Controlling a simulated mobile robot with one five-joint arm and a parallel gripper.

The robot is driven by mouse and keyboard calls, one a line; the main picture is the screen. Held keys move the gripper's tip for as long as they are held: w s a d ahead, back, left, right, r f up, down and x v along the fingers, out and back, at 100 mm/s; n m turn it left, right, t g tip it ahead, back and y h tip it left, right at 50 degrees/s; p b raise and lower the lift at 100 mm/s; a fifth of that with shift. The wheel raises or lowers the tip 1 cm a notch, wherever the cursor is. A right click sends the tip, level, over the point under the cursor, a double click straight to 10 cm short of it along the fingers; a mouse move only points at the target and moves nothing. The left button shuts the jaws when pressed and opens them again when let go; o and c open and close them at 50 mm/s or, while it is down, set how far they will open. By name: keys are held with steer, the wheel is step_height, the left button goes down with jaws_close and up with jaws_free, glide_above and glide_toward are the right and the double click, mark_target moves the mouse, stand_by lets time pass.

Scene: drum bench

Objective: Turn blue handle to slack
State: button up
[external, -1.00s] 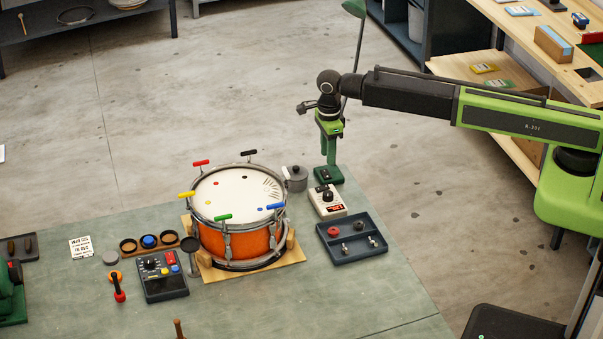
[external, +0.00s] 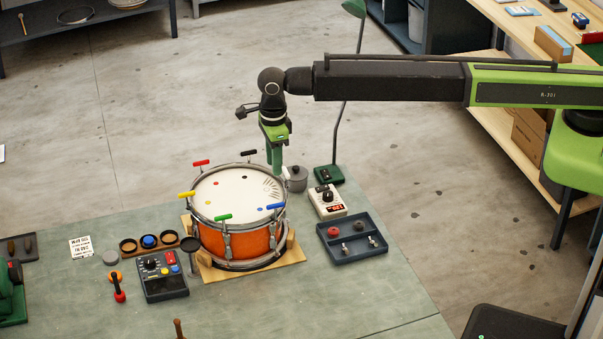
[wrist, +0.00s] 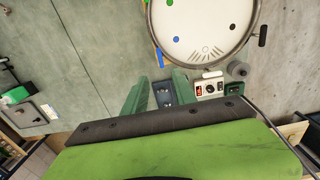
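The orange drum (external: 240,242) stands on a wooden base on the bench, with several coloured handles around its rim. The blue handle (external: 275,206) is at the rim's right front. In the wrist view the blue handle (wrist: 158,58) shows at the left edge of the drum's rim, beyond my fingertips. My gripper (external: 275,170) hangs pointing down above the drum's right back edge, apart from the blue handle. In the wrist view my gripper's green fingers (wrist: 164,82) are apart with nothing between them; a dark tray shows through the gap.
The black handle (external: 249,153), red handle (external: 201,163), yellow handle (external: 187,195) and green handle (external: 223,217) sit around the rim. A grey pot (external: 296,179), a cream device (external: 327,203) and a dark tray (external: 351,256) stand right of the drum. A lamp (external: 335,150) rises behind.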

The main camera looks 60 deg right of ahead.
mark_target(275, 204)
step_height(275, 204, down, 15)
steer(key=b, duration=1.4)
steer(key=shift+f, duration=0.15)
steer(key=shift+c, duration=0.3)
jaws_close()
